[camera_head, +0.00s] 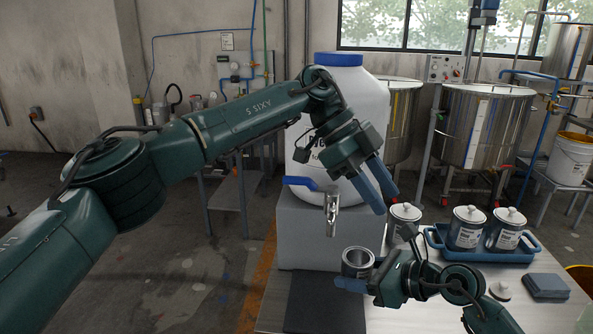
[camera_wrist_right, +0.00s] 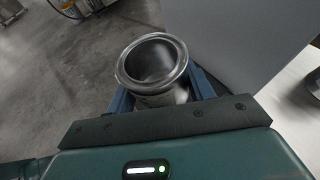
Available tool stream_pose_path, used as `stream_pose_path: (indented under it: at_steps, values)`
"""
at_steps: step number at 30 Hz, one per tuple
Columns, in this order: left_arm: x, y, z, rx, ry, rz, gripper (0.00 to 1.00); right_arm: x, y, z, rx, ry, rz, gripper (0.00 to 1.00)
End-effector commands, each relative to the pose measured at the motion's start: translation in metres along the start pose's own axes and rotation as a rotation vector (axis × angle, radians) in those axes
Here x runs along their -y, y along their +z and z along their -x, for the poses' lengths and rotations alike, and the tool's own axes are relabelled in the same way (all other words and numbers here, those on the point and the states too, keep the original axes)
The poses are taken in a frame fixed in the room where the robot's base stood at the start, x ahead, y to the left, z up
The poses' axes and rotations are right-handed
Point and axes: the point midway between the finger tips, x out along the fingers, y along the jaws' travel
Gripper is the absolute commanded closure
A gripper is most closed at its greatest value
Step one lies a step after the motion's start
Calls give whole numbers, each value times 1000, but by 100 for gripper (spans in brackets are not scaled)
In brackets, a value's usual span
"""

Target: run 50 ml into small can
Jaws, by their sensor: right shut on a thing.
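The white drum (camera_head: 372,110) with a blue cap stands on a grey block (camera_head: 300,232). Its metal tap (camera_head: 332,215) has a blue lever (camera_head: 300,183) pointing left. My left gripper (camera_head: 384,203) is open and empty, in front of the drum, right of the tap and apart from the lever.
A dark mat (camera_head: 325,305) lies on the table below the tap. A blue tray (camera_head: 436,241) with lidded cans stands at the right. Another lidded can (camera_head: 404,214) is left of it.

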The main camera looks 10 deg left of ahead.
Motion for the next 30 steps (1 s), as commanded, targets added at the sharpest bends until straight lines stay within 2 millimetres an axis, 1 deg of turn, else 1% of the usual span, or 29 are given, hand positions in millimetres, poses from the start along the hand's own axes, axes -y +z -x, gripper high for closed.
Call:
stream_pose_path:
  at_steps: [1,2,3,5,6,9,12,15,17,20,30]
  values:
    - [6,14,23,142,-27,58,61,0,0,0,1,0,0,70]
    - [8,22,36,220,-43,97,61,0,0,0,1,0,0,70]
    - [10,32,56,318,-68,150,61,0,0,0,1,0,0,70]
    - [12,44,86,447,-110,225,61,0,0,0,1,0,0,70]
    - [11,50,104,520,-140,271,61,0,0,0,1,0,0,70]
    - [8,57,144,655,-206,367,61,0,0,0,1,0,0,70]
    - [5,60,169,729,-250,426,61,0,0,0,1,0,0,70]
    - [3,64,176,759,-267,451,61,0,0,0,1,0,0,70]
    - [4,69,173,763,-269,455,61,0,0,0,1,0,0,70]
    - [5,80,162,762,-267,453,61,0,0,0,1,0,0,70]
    - [10,127,114,757,-266,451,61,0,0,0,1,0,0,70]
